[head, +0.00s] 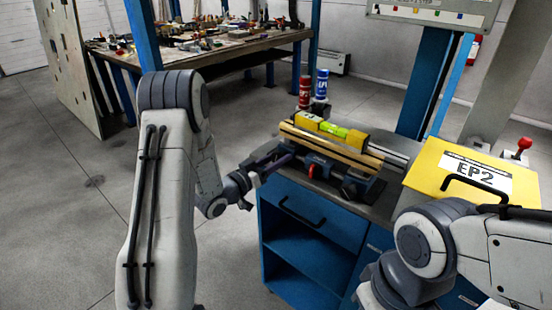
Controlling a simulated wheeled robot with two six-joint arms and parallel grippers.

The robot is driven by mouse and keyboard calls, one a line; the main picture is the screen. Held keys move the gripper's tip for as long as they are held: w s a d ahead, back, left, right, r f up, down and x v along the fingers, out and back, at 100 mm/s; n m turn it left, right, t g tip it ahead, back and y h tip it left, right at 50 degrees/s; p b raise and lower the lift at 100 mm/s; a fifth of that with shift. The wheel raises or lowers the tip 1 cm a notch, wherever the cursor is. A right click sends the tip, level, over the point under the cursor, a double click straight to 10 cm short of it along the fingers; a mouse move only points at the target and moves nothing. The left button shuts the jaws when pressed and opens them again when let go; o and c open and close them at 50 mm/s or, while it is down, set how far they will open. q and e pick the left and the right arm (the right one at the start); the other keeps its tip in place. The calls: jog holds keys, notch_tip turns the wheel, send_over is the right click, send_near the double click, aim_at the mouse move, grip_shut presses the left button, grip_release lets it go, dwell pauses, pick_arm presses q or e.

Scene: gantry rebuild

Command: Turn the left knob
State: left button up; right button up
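My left gripper (272,166) is at the left end of a bench vise (340,178) on the blue workbench (312,220). Its fingers are small and dark here, so I cannot tell whether they are open or shut, or whether they touch a knob. A small red part (315,171) shows on the front of the vise, just right of the gripper. I cannot make out the left knob clearly; the gripper may cover it. My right arm comes in at the lower right, and its gripper is not in view.
The vise holds wooden boards (325,147) with a yellow spirit level (332,129) on top. Red (305,92) and blue (321,86) cans stand behind. A yellow EP2 case (430,178) lies to the right. A cluttered table (225,48) stands at the back.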

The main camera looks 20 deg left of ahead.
pick_arm(q)
jog(key=shift+o, duration=1.4)
jog(key=b+v, duration=0.1)
jog(key=v, duration=0.9)
jog(key=shift+s, duration=0.3)
jog(key=d+r+m+g+y+p, duration=0.25)
jog(key=d+g+y+p, duration=0.35)
jog(key=d, duration=0.6)
jog(key=s+d+r+m+g+p, duration=0.1)
jog(key=s+d+r+g, duration=0.1)
jog(key=s, duration=0.7)
jog(key=s+d+r+m+g+p, duration=0.1)
jog(key=s+d+r+g, duration=0.2)
jog(key=s, duration=0.6)
jog(key=s+d+r+m+g+p, duration=0.1)
jog(key=s+d+g, duration=0.3)
jog(key=s, duration=0.5)
jog(key=shift+s+d+r+g+y, duration=0.25)
jog(key=shift+d+r+g+y, duration=0.15)
jog(key=shift+r+g, duration=0.35)
